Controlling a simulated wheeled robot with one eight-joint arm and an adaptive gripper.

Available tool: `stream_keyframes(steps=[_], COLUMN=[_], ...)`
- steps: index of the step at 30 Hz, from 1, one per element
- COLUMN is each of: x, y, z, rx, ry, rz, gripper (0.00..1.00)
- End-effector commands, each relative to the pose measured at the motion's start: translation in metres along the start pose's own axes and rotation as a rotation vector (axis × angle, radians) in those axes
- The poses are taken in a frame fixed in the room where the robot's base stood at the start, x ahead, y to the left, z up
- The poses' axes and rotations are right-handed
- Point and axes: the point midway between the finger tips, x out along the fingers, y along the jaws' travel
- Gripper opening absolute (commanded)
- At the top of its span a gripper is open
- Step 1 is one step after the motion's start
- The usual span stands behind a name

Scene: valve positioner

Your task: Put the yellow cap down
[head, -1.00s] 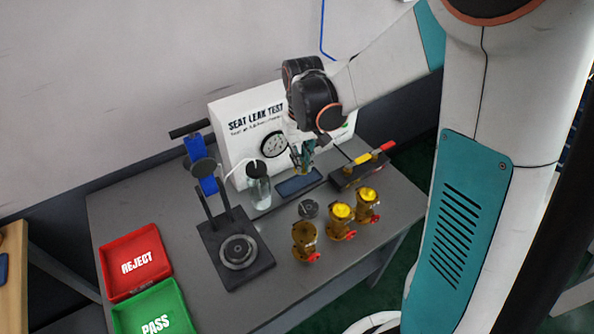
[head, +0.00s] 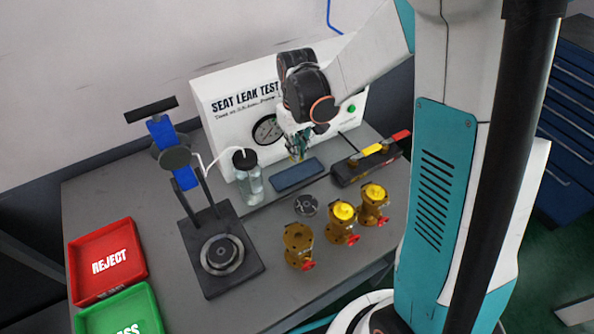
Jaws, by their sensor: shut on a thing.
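My gripper (head: 299,150) points down at the back of the bench, just above or behind the dark blue mat (head: 298,176). It is shut on the yellow cap (head: 297,157), of which only a small yellow bit shows between the fingers. I cannot tell whether the cap touches anything below. Three brass valves with red handles stand in a row: the left valve (head: 298,246) has an open top, while the middle valve (head: 342,223) and the right valve (head: 374,204) wear yellow caps.
A dark round part (head: 307,205) lies in front of the mat. A water bottle (head: 248,178), a clamp stand (head: 220,257) and red (head: 108,262) and green (head: 122,312) trays are to the left. The seat leak test panel (head: 222,112) stands behind; a black block (head: 367,167) sits right.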

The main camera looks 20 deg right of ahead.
Motion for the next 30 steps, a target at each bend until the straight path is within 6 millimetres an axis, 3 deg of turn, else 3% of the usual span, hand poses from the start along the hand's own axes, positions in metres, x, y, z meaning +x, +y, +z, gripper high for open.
stream_keyframes(steps=[3,11,18,30], x=[0.024,0.039,0.073,0.079], y=[0.000,0.000,0.000,0.000], z=[0.000,0.000,0.000,0.000], rx=[0.000,0.000,0.000,0.000], ry=[0.000,0.000,0.000,0.000], rz=[0.000,0.000,0.000,0.000], gripper=[0.00,0.00,0.00,0.00])
